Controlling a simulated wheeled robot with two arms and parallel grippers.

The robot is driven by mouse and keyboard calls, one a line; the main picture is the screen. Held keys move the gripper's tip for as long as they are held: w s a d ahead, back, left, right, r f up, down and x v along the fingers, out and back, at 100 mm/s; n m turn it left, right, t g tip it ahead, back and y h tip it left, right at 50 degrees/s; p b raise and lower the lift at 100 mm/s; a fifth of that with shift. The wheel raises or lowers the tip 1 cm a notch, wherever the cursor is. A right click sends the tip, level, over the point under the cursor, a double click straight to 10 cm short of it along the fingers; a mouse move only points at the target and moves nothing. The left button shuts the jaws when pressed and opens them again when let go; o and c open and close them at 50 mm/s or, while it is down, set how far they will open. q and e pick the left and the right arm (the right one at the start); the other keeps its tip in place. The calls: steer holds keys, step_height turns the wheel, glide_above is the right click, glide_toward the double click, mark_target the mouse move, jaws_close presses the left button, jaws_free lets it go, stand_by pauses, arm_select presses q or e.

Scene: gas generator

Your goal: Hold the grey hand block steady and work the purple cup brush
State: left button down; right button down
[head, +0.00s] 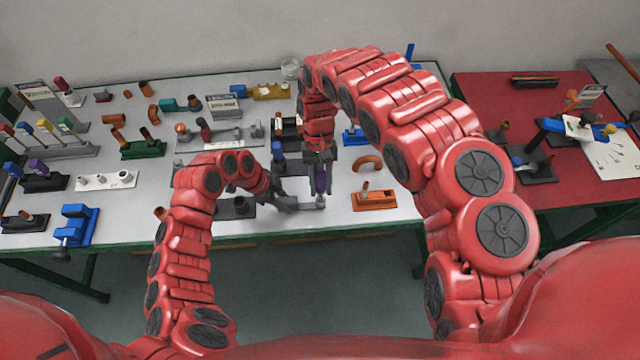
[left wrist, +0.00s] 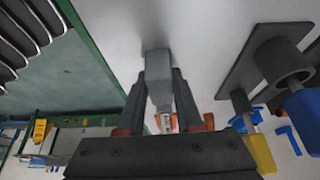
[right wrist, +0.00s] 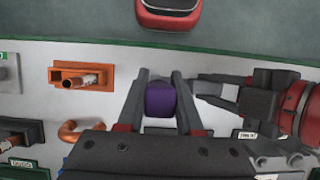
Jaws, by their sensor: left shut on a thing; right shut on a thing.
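The grey hand block (left wrist: 158,85) is between the fingers of my left gripper (left wrist: 160,100) in the left wrist view, and that gripper is shut on it. In the head view my left gripper (head: 292,206) reaches in from the left, low near the front edge of the table. The purple cup brush (right wrist: 160,99) is between the fingers of my right gripper (right wrist: 161,92) in the right wrist view, held from above. Whether brush and block touch is hidden.
An orange block with a peg (head: 374,200) and an orange curved pipe (head: 368,162) lie to the right. A dark plate with a round socket (head: 237,208) lies left of my left gripper. The table's green front edge (head: 360,222) is close by.

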mark_target(321, 178)
steer(key=shift+w+r, duration=0.1)
steer(key=shift+r, duration=2.25)
arm_select(q)
steer(key=c, duration=0.5)
jaws_free()
steer(key=v, duration=1.2)
